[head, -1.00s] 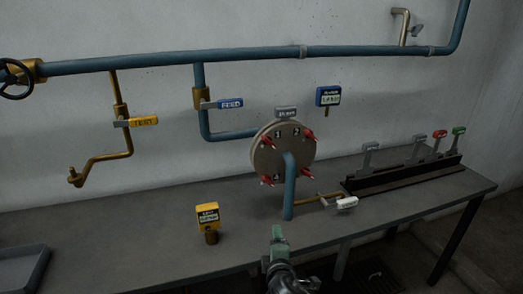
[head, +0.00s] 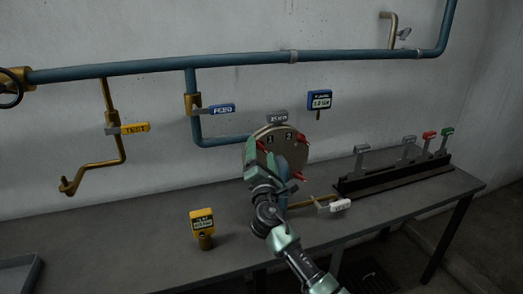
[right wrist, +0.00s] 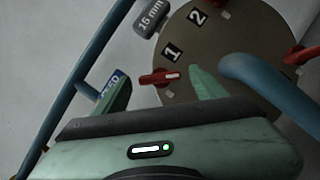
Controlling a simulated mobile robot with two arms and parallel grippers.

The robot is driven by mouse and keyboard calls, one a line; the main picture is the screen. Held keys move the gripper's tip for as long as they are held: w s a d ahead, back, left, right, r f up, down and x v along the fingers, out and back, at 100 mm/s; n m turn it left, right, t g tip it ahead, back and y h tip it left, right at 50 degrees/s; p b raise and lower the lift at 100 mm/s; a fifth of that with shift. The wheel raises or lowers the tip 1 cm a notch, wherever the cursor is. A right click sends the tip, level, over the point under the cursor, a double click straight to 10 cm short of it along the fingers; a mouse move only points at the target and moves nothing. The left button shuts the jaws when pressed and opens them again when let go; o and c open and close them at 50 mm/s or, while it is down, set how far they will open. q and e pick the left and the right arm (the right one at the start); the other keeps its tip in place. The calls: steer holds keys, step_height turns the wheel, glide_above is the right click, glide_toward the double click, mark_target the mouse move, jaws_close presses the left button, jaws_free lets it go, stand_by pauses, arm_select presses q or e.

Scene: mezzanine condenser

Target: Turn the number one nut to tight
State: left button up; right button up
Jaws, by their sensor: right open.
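The round flange (head: 297,150) carries red nuts and black number plates. The number one plate (right wrist: 172,51) and number two plate (right wrist: 198,17) are readable in the right wrist view. The number one nut (right wrist: 153,79) is a red bar with a pale mark, lying nearly level beside its plate. My right gripper (head: 264,163) is in front of the flange's left side. In the right wrist view its open fingers (right wrist: 162,92) stand either side of the number one nut, apart from it. The lower left nut is hidden by my arm. My left gripper is not in view.
A blue pipe (right wrist: 270,85) joins the flange centre, close to my right finger. The yellow gauge (head: 202,222) stands on the bench, left of my arm. A white-handled valve (head: 340,206) is to the right.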

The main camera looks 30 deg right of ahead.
steer(key=shift+w+d+r, duration=0.15)
steer(key=shift+w+d, duration=0.05)
steer(key=shift+w, duration=0.1)
steer(key=c, duration=1.4)
steer(key=shift+o, duration=0.2)
